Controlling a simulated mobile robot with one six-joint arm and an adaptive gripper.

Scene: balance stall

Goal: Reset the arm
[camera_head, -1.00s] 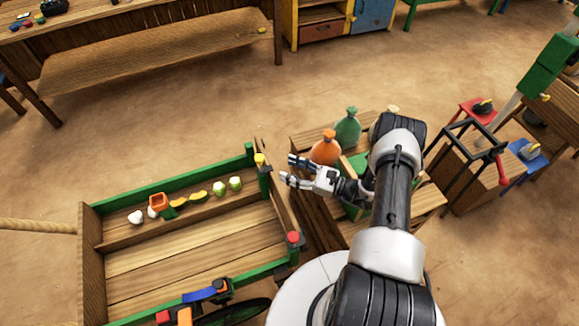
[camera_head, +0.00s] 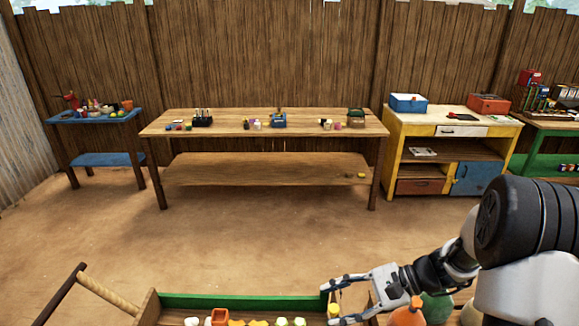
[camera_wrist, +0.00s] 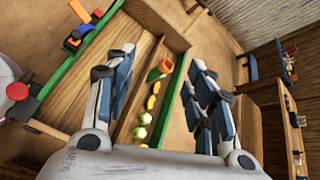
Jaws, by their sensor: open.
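My gripper (camera_head: 336,302) is at the lower right of the head view, at the end of my white and black arm. Its fingers point left, by the yellow knob (camera_head: 334,310) on the corner of the green-edged wooden cart (camera_head: 240,302). Whether they touch the knob cannot be told. In the wrist view my gripper (camera_wrist: 163,75) has its two blue-padded fingers wide apart with nothing between the pads. The cart (camera_wrist: 158,50) lies beyond them, with an orange box (camera_wrist: 165,66) and several yellow and green pieces in a row.
An orange sack (camera_head: 406,314) and a green sack (camera_head: 437,307) stand close below my arm. A long wooden workbench (camera_head: 270,124), a blue side table (camera_head: 98,117) and a yellow cabinet (camera_head: 450,135) stand along the fence. The dirt floor before them is clear.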

